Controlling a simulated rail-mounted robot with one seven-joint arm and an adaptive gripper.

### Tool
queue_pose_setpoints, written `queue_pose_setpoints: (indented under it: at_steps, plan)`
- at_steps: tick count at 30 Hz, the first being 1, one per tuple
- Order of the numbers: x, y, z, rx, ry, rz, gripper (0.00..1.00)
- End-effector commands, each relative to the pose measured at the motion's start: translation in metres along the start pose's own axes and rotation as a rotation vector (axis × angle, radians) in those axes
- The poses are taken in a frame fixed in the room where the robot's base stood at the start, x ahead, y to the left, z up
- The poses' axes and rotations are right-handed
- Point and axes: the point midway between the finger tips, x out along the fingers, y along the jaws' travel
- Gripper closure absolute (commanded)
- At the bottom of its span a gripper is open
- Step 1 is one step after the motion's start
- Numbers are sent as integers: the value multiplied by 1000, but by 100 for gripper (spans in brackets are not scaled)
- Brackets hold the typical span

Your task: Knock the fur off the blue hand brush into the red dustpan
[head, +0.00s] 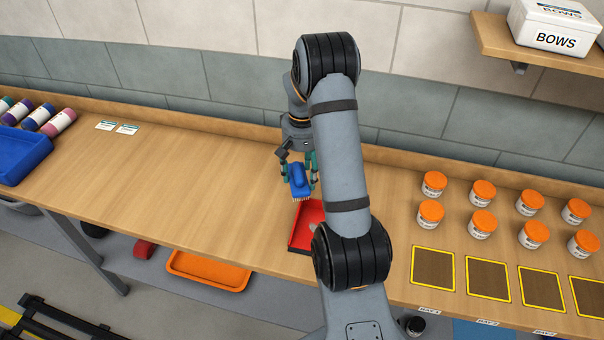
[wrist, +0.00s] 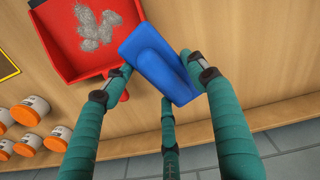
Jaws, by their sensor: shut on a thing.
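My gripper (head: 299,174) is shut on the blue hand brush (head: 298,186), with its green fingers around the brush. The brush is held above the bench, bristles downward, by the back edge of the red dustpan (head: 301,240). In the wrist view the brush (wrist: 153,58) overlaps the near right part of the dustpan (wrist: 57,48). Grey fur (wrist: 103,30) lies in clumps in the pan. The bristles are hidden in the wrist view, and I cannot tell whether fur clings to them. My arm covers part of the dustpan in the head view.
Several orange-lidded jars (head: 482,222) stand right of the pan, behind yellow-edged brown squares (head: 487,279). A blue tray (head: 20,160) and several bottles (head: 60,122) are at far left. The bench (head: 180,180) between is mostly clear. The wall runs close behind.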

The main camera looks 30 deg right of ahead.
Motion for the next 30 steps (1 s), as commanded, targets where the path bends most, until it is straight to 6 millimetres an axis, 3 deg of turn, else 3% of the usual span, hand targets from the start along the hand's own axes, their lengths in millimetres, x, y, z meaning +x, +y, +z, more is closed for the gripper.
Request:
queue_pose_setpoints:
  at_steps: [15, 30]
  plan:
    - [-35, 0, -1, 0, 3, 0, 67]
    - [-35, 0, -1, 0, 3, 0, 67]
